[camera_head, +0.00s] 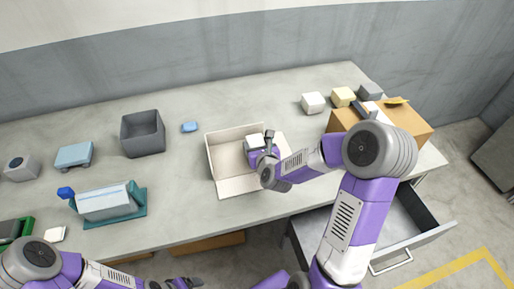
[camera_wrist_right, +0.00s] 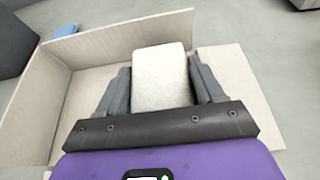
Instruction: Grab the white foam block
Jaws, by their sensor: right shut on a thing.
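A white foam block (camera_wrist_right: 161,75) stands between the two fingers of my right gripper (camera_wrist_right: 160,88) in the right wrist view. The right gripper is shut on it. In the head view the block (camera_head: 254,141) shows at the tip of my right gripper (camera_head: 262,146), over or inside an open cream box (camera_head: 213,162). I cannot tell whether the block touches the box floor. My left gripper (camera_head: 176,284) shows only partly at the bottom edge of the head view; its opening is unclear.
A second whitish block (camera_head: 312,102), a yellow block (camera_head: 343,96) and a grey block (camera_head: 370,90) stand by a brown carton (camera_head: 408,124) at the right. A grey bin (camera_head: 143,133) and a small blue block (camera_head: 189,127) are left of the box. A drawer (camera_head: 418,234) stands open below.

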